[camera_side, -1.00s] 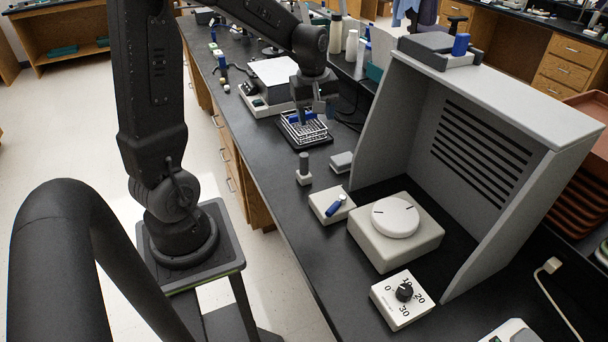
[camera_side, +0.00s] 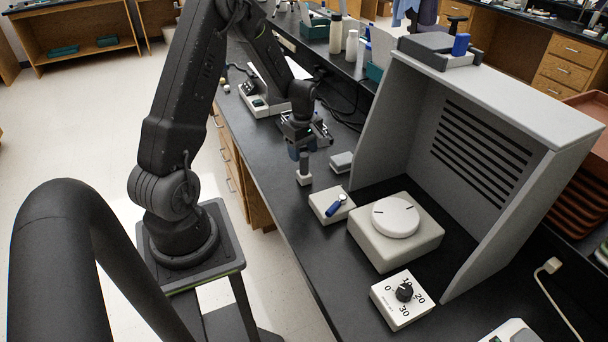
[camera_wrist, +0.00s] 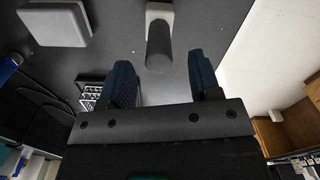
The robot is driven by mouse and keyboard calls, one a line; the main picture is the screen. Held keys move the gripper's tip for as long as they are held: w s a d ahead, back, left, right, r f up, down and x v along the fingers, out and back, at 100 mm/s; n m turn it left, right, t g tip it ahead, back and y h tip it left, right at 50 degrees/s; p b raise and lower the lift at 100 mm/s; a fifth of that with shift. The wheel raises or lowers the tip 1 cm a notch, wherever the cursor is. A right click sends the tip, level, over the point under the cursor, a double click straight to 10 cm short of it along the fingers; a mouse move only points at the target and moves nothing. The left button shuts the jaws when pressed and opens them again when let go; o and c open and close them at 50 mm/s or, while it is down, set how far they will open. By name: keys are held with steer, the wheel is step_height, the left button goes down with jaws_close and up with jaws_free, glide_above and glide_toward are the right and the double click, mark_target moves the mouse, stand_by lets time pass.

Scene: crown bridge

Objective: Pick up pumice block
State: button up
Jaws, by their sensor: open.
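The pumice block appears to be the small light-grey slab (camera_side: 341,161) lying flat on the black bench. My gripper (camera_side: 299,151) is over the bench, left of the block in the side view.
A dark upright cylinder on a light base (camera_side: 304,172) stands close to my gripper; it also shows in the wrist view (camera_wrist: 158,42), ahead between the fingers. A beige box with a blue item (camera_side: 332,205), a round-topped device (camera_side: 396,222) and a grey hood (camera_side: 470,150) stand nearby.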

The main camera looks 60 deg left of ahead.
mark_target(304, 163)
step_height(304, 163, down, 5)
steer(key=shift+f, duration=0.1)
stand_by(0.3)
steer(key=c, duration=1)
